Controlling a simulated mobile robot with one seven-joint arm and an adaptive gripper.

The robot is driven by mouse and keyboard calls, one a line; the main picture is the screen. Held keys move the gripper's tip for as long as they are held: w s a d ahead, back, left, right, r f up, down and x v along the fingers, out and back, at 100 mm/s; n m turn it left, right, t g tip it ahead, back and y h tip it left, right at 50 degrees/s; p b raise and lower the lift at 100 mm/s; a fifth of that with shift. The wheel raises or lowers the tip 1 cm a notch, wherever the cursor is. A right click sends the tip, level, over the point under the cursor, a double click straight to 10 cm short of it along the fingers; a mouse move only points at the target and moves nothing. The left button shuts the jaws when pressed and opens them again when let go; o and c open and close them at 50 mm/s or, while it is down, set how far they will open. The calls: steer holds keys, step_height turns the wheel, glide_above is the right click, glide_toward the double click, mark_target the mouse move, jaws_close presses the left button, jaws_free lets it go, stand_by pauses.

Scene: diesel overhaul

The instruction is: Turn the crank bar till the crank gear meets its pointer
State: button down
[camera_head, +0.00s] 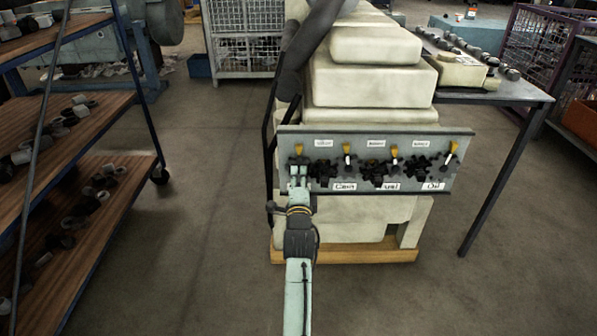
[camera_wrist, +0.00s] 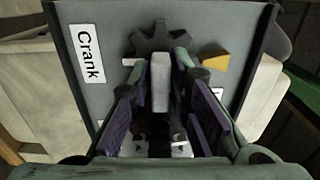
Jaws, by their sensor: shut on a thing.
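The crank gear (camera_wrist: 157,38) is a dark toothed wheel on a grey panel, beside the white "Crank" label (camera_wrist: 88,52) in the wrist view. The pale crank bar (camera_wrist: 160,82) stands out in front of it, between the purple pads of my gripper (camera_wrist: 159,95). My gripper (camera_head: 298,172) is shut on the bar, at the panel's left end in the head view. The yellow pointer (camera_wrist: 215,62) sits to the right of the gear in the wrist view, apart from the bar. It also shows above my gripper in the head view (camera_head: 299,148). My gripper hides much of the gear, and I see no clear mark on it.
The panel (camera_head: 462,143) carries several more dark gears to the right, each under a yellow pointer. A pale engine block (camera_head: 370,80) stands behind. A table (camera_head: 520,88) with parts is at right, wooden shelves (camera_head: 95,130) at left. The floor between is clear.

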stand_by(0.3)
steer(key=m, duration=0.3)
steer(key=shift+m, duration=0.3)
steer(key=shift+m, duration=0.4)
steer(key=m, duration=0.3)
steer(key=shift+a+m, duration=0.1)
steer(key=shift+m, duration=0.6)
steer(key=shift+r+m, duration=0.1)
steer(key=shift+m, duration=1)
steer(key=shift+b, duration=0.3)
